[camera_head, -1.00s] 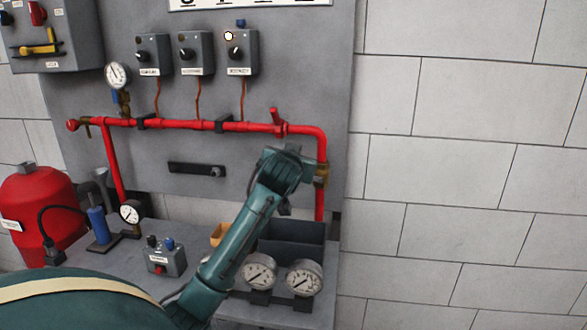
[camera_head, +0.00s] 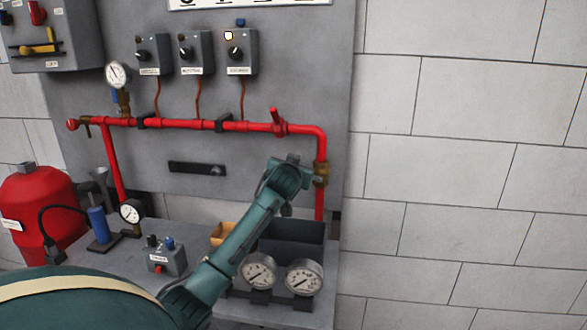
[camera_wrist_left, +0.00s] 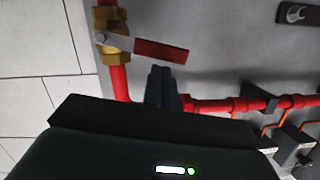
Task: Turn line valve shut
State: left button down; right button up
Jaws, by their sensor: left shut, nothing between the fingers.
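The line valve is a brass fitting (camera_head: 321,172) on the right vertical run of the red pipe. In the left wrist view the brass valve body (camera_wrist_left: 112,42) is at the upper left, and its lever with a red grip (camera_wrist_left: 160,50) lies roughly across the pipe, slightly tilted. My left gripper (camera_head: 290,161) is just left of the valve in the head view and hides the lever there. In the wrist view my left fingers (camera_wrist_left: 164,78) are shut and empty, close beside the red grip. Whether they touch it I cannot tell. My right gripper is not in view.
The red pipe (camera_head: 190,125) runs across the grey panel, with a red handle (camera_head: 276,121) left of its elbow. Below are a dark bin (camera_head: 295,240) and two gauges (camera_head: 304,279) on the bench. The white wall (camera_head: 460,150) at right is clear.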

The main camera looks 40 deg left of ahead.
pick_arm(q)
jog(key=shift+s+a+f+n+t+h, duration=0.15)
jog(key=shift+a+f+n+h, duration=0.1)
jog(key=shift+f+n, duration=0.3)
jog(key=shift+s+a+f+n+t+h, duration=0.15)
jog(key=shift+f+n+h, duration=0.2)
jog(key=shift+n, duration=0.3)
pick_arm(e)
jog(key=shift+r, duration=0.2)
pick_arm(q)
jog(key=shift+p, duration=0.3)
